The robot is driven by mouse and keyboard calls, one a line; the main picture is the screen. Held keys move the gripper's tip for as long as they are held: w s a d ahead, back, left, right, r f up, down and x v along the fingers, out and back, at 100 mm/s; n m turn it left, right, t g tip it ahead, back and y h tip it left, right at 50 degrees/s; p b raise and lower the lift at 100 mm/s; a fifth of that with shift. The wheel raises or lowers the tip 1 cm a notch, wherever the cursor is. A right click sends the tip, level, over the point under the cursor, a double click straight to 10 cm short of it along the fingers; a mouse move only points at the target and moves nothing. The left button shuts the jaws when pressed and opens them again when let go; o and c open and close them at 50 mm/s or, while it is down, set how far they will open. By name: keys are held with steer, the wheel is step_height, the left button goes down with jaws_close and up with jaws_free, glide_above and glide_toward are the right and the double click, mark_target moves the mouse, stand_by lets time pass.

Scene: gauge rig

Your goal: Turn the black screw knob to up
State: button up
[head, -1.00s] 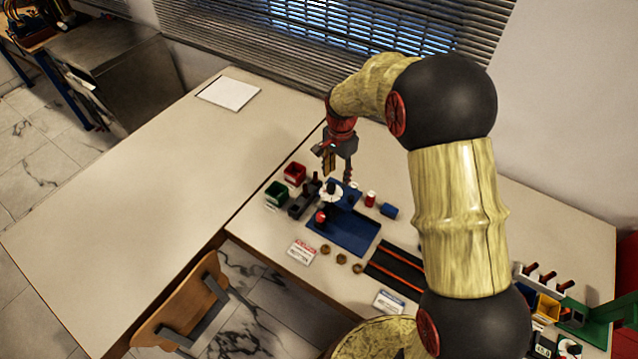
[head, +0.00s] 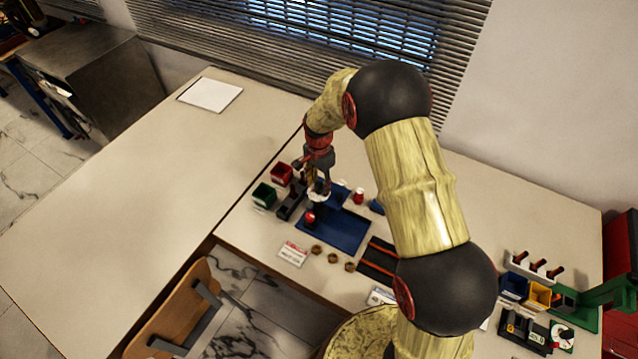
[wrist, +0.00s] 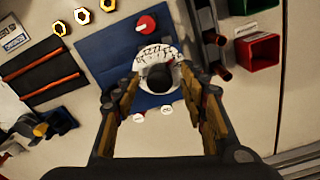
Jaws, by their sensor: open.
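The black screw knob (wrist: 159,78) shows in the wrist view as a round dark cap in front of a white marked dial (wrist: 153,53). Both are on a blue gauge rig (wrist: 112,62), whose base plate (head: 345,233) also shows in the head view. My gripper (wrist: 158,88) is open, with one finger on each side of the knob. I cannot tell whether either finger touches it. In the head view my gripper (head: 317,178) is above the rig and hides most of the knob. The knob's pointing direction is not clear.
A red knob (wrist: 147,24) sits on the rig near the dial. Red (head: 281,174) and green (head: 264,195) bins and a dark block stand left of it. Brass nuts (head: 333,257) lie in front. The left table (head: 120,190) is largely clear.

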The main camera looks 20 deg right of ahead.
steer(key=shift+c, duration=0.2)
jaws_close()
stand_by(0.3)
